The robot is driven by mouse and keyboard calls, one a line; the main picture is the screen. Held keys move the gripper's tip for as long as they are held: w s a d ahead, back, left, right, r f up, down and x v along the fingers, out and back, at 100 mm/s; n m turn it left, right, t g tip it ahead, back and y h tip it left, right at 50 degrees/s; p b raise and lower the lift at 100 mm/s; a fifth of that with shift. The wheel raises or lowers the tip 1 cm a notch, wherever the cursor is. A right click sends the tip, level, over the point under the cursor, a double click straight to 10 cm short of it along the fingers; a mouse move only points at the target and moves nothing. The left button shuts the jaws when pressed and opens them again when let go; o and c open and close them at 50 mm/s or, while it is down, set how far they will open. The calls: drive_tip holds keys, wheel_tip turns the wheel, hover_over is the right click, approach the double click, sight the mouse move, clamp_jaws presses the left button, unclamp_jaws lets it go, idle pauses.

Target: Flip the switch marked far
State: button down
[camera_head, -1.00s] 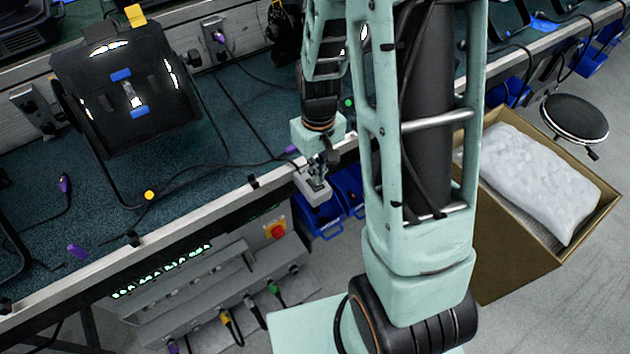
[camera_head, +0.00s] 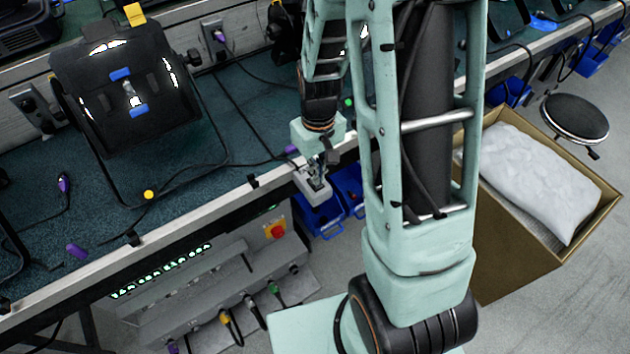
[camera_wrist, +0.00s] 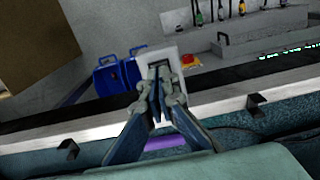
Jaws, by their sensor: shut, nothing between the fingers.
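A small pale grey switch box (camera_head: 316,196) sits at the front edge of the bench in the head view. In the wrist view it shows as a white plate (camera_wrist: 172,54) with a dark switch (camera_wrist: 157,72) in it. My gripper (camera_head: 315,181) is at this box, pointing down at it. In the wrist view my gripper (camera_wrist: 158,88) is shut and empty, with its fingertips over or at the dark switch. The fingers hide part of the switch. I cannot tell whether they touch it, which way it is set, or read any marking.
A black par can (camera_head: 128,92) stands on the teal bench top (camera_head: 215,165) to the left, with cables around it. Blue bins (camera_head: 348,190) hang below the bench edge. A panel with a red button (camera_head: 275,230) is below. An open cardboard box (camera_head: 500,235) stands right.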

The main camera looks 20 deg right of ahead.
drive_tip(key=shift+f+b, duration=0.7)
drive_tip(key=shift+f, duration=0.25)
drive_tip(key=shift+r, duration=0.2)
drive_tip(key=shift+r+p, duration=2.75)
drive_tip(key=shift+r, duration=0.7)
drive_tip(key=shift+f, duration=0.1)
